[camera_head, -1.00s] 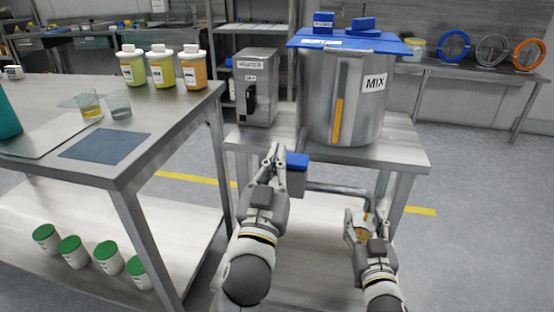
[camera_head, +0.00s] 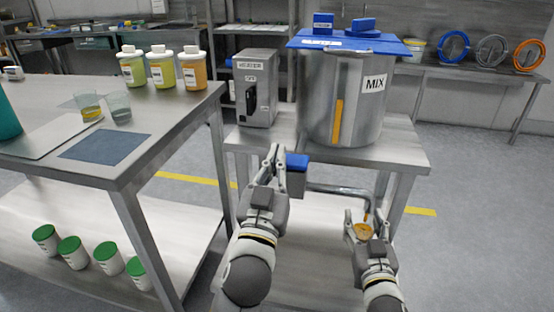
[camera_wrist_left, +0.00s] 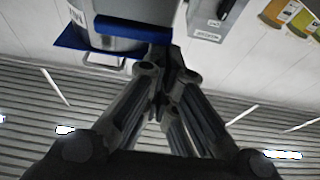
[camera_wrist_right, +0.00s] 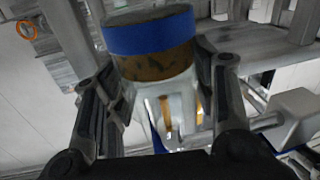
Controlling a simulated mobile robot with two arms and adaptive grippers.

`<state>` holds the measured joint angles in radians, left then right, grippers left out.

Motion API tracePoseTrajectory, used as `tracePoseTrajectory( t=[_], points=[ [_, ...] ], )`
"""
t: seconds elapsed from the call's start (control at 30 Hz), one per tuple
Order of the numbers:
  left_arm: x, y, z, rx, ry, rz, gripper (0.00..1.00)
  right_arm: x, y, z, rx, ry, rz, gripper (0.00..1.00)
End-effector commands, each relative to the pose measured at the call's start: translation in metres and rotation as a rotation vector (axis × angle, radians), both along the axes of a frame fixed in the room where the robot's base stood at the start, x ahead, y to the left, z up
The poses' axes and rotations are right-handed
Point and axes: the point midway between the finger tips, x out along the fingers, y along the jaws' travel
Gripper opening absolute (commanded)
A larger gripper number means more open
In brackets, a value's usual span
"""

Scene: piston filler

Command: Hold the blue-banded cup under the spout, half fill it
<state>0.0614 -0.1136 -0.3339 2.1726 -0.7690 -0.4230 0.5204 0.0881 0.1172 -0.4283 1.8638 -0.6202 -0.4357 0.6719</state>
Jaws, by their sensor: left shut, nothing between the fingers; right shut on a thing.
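The steel MIX tank (camera_head: 345,75) has an orange gauge strip and a bent spout pipe (camera_head: 342,190) below it. An orange trickle shows at the spout's end. My right gripper (camera_head: 367,240) is shut on the cup (camera_head: 361,231), just under the spout. Orange product shows in the cup. In the right wrist view the cup's blue band (camera_wrist_right: 150,37) is clear, with orange-brown below it; the exact level is hard to read. My left gripper (camera_head: 277,156) is shut and empty, its tips beside the blue valve handle (camera_head: 297,161); whether they touch is unclear.
A heater box (camera_head: 255,88) stands left of the tank. The left table (camera_head: 165,125) holds several bottles, two small beakers (camera_head: 119,107) and a blue mat (camera_head: 105,146). Green-lidded jars (camera_head: 75,252) stand on its lower shelf. A back bench holds coloured rings.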

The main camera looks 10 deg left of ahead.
Motion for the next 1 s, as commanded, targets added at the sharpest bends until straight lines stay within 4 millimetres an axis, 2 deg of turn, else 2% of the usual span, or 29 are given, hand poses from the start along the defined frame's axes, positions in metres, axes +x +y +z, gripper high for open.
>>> tracePoseTrajectory(
  t=[0.03, 0.17, 0.4, 0.6, 0.8, 1.0],
  points=[
    [0.002, 0.000, -0.007, 0.001, 0.018, 0.003, 0.00, 0.000, 0.000, 0.000, 0.000, -0.001, 0.000, 0.30],
    [0.002, 0.000, 0.005, 0.001, 0.012, 0.004, 0.00, 0.000, 0.000, 0.000, 0.000, -0.001, 0.000, 0.30],
    [0.000, 0.000, 0.054, 0.000, -0.001, -0.001, 0.00, 0.000, 0.000, 0.000, 0.000, -0.001, 0.000, 0.30],
    [-0.001, 0.000, 0.087, -0.001, -0.001, 0.001, 0.00, 0.000, 0.000, 0.000, 0.000, -0.001, 0.000, 0.30],
    [-0.001, 0.000, 0.100, 0.000, -0.002, 0.000, 0.00, 0.000, 0.000, 0.000, 0.000, -0.001, 0.000, 0.30],
    [-0.001, 0.000, 0.101, 0.001, -0.001, 0.000, 0.00, 0.000, 0.000, 0.000, 0.000, -0.001, 0.000, 0.30]
  ],
)
